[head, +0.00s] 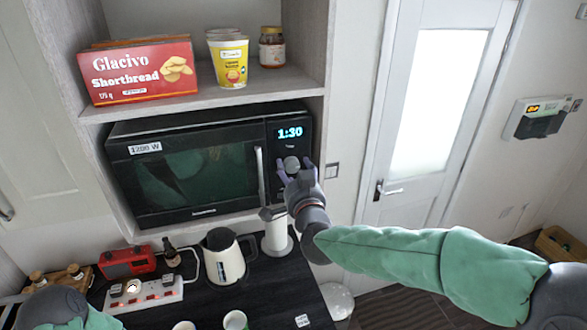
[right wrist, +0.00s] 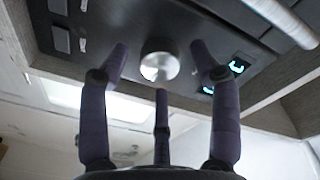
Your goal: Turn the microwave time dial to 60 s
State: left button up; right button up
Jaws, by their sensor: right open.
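The black microwave (head: 190,213) sits in the shelf niche, with its door shut. Its lit display (head: 290,132) reads 1:30. The round silver time dial (head: 291,163) is below the display; in the right wrist view the dial (right wrist: 158,62) shows in full. My right gripper (head: 293,172) is at the dial, and in the right wrist view its open fingers (right wrist: 160,60) stand on both sides of the dial with visible gaps. A third finger is at the dial's lower side in that view. My left arm shows at the bottom left; its gripper is out of view.
The microwave's vertical door handle (head: 260,175) is just left of the dial. Square buttons (right wrist: 60,38) are on the panel. Below stand a paper towel roll (head: 275,235), a kettle (head: 224,258) and a red radio (head: 127,262). A shortbread box (head: 138,70) is on the shelf above.

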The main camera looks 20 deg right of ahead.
jog(key=shift+w, duration=0.4)
jog(key=c, duration=1.1)
jog(key=shift+c, duration=0.2)
jog(key=shift+n, duration=0.3)
jog(key=shift+n+t+b, duration=0.3)
jog(key=shift+n, duration=2.4)
